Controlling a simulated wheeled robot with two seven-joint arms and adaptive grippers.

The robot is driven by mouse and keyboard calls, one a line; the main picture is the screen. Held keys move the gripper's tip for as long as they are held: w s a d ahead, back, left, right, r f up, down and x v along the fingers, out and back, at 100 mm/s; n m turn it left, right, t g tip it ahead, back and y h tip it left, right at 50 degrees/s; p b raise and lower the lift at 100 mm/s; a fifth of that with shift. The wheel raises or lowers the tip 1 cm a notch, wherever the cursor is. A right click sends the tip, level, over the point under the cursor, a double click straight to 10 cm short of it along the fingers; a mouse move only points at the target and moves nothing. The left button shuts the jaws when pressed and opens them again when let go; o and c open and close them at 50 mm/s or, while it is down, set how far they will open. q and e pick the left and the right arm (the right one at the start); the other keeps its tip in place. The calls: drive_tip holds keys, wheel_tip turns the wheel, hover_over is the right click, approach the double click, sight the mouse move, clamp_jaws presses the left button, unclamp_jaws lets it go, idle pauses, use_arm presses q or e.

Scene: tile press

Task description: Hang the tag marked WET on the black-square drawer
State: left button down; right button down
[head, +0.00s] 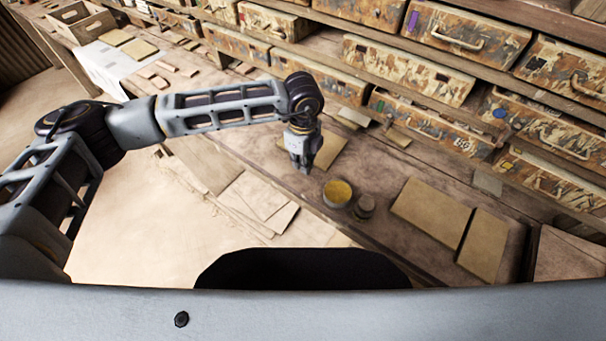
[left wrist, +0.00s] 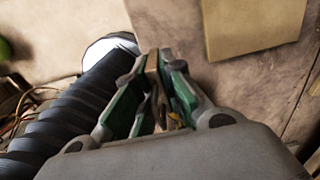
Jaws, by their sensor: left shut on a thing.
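My left gripper (head: 302,168) points down, low over the workbench, left of a tin with yellow contents. In the left wrist view its green-lined fingers (left wrist: 160,70) are shut on a thin brown piece (left wrist: 152,76). The piece is mostly hidden by the fingers, and I cannot read any marking on it. No lettering WET is readable in either view. Paint-stained drawers (head: 425,125) fill the shelves behind the bench. My right gripper is not in view.
The yellow tin (head: 337,193) and a small dark jar (head: 364,207) stand near the bench's front edge. Flat tan tiles (head: 430,211) lie right of them. A wooden crate (head: 82,22) stands at the far left.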

use_arm(q)
drive_tip(key=shift+f, duration=0.9)
drive_tip(key=shift+f, duration=0.1)
drive_tip(key=shift+f+p, duration=0.55)
drive_tip(key=shift+f, duration=1.65)
drive_tip(key=shift+f, duration=0.25)
drive_tip(key=c, duration=1.5)
unclamp_jaws()
drive_tip(key=shift+r, duration=0.1)
